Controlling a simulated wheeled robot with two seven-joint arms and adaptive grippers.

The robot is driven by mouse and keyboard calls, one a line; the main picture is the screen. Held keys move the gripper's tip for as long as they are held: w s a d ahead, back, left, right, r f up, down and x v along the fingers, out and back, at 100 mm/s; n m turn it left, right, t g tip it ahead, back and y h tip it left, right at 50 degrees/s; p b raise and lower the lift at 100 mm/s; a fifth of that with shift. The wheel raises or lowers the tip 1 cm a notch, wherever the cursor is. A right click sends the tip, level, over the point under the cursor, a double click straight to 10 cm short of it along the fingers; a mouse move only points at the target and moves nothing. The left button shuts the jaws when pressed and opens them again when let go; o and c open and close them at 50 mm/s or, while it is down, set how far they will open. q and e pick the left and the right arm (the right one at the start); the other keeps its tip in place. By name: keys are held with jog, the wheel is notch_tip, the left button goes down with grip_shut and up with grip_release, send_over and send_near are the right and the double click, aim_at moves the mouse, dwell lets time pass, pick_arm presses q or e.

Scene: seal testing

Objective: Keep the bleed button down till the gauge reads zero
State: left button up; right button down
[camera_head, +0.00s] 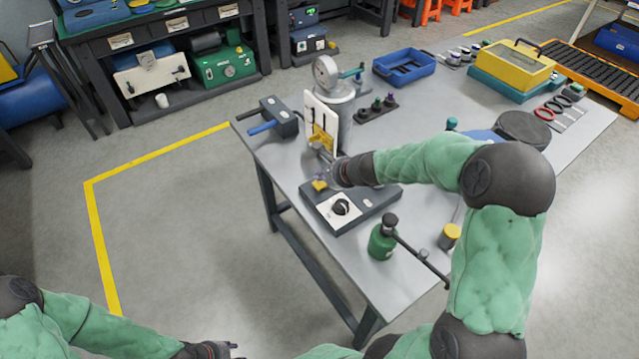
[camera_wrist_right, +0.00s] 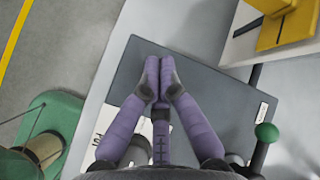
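The round pressure gauge (camera_head: 326,70) stands atop a grey cylinder (camera_head: 345,110) behind a white panel; its needle is too small to read. A dark flat box (camera_head: 370,208) with a black knob (camera_head: 341,207) lies on the table; it also shows in the wrist view (camera_wrist_right: 215,85). My right gripper (camera_head: 321,178) is over the box's far left part. In the wrist view its purple fingertips (camera_wrist_right: 158,72) meet.
A green canister (camera_head: 381,242) and a yellow-topped piece (camera_head: 449,236) stand near the front right of the box. A blue-handled tool (camera_head: 268,122) lies at the left table edge. A blue tray (camera_head: 404,67) and a yellow case (camera_head: 514,64) are farther back.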

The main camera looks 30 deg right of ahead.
aim_at(321, 186)
jog(key=shift+f, duration=0.15)
dwell(0.3)
jog(key=shift+f+b, duration=0.25)
jog(key=shift+b, duration=0.25)
jog(key=shift+s+f+b, duration=0.1)
jog(key=shift+f+b, duration=0.35)
jog(key=shift+f, duration=0.1)
dwell(3.4)
jog(key=shift+r, duration=0.1)
dwell(0.6)
jog(key=shift+r+p, duration=0.8)
jog(key=shift+r, duration=0.05)
notch_tip(321, 186, up, 5)
jog(key=p, duration=0.4)
jog(key=shift+r+p, duration=0.1)
jog(key=shift+p, duration=0.25)
